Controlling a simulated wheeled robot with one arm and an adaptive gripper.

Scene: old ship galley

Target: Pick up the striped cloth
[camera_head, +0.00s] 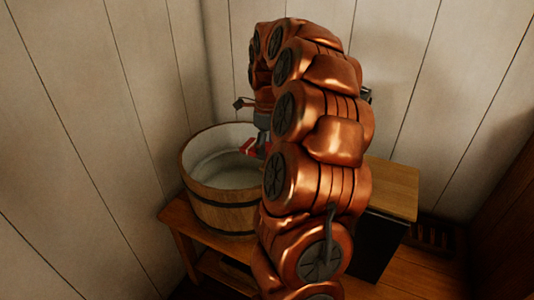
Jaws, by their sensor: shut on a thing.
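My gripper (262,143) hangs over the right part of a round wooden tub, partly hidden behind my own copper-coloured arm. Its fingers are hard to make out. A small red and white piece of the striped cloth (248,147) shows at the fingertips, inside the tub's outline. My gripper is shut on it. The rest of the cloth is hidden by my arm, and I cannot tell whether it touches the tub.
The wooden tub (226,219) has dark hoops and a pale inside, and stands on a low wooden bench (180,222) in the corner. A dark cabinet with a wooden top (395,188) stands to the right. Plank walls (90,130) close in behind and to the left.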

